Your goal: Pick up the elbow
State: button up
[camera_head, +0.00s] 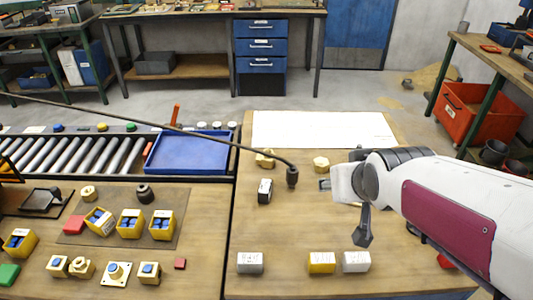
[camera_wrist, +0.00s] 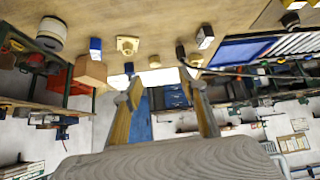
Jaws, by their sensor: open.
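Two small brass fittings stand near the back of the right-hand wooden table: a left one (camera_head: 265,159) and a faceted right one (camera_head: 321,164). I cannot tell for certain which piece is the elbow. In the wrist view, which is upside down, a square brass flange piece (camera_wrist: 128,45) and a small brass piece (camera_wrist: 195,59) show beyond the fingers. My gripper (camera_wrist: 166,92) is open with nothing between its fingers. In the head view my arm covers part of the table's right side, and a dark finger-like part of it hangs above the table.
A black-and-white block (camera_head: 265,191) and a dark knob (camera_head: 292,176) stand near the fittings. White and yellow blocks (camera_head: 322,262) line the front. A blue tray (camera_head: 188,152) lies left on the conveyor. Yellow boxes (camera_head: 130,223) crowd the left table. The right table's middle is clear.

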jog(key=w+a+f+n+t+y, duration=0.1)
jog(key=w+a+f, duration=0.2)
jog(key=w, duration=0.4)
jog(key=w+a+f+t, duration=0.1)
jog(key=w+a+f, duration=0.15)
jog(key=w, duration=0.45)
jog(key=n+t+y, duration=0.1)
jog(key=t+y, duration=0.1)
send_near(269, 153)
jog(key=shift+w+d+f, duration=0.2)
jog(key=shift+w+d, duration=0.1)
jog(key=shift+d, duration=0.1)
jog(key=shift+w+a+f+y, duration=0.2)
jog(key=shift+a+f+y, duration=0.1)
jog(key=shift+f, duration=0.1)
jog(key=shift+w, duration=0.15)
jog(key=shift+x, duration=1.15)
jog(key=shift+w, duration=0.1)
jog(key=shift+a+x, duration=0.2)
jog(key=shift+x, duration=2.3)
jog(key=shift+r, duration=0.15)
jog(key=shift+c, duration=0.4)
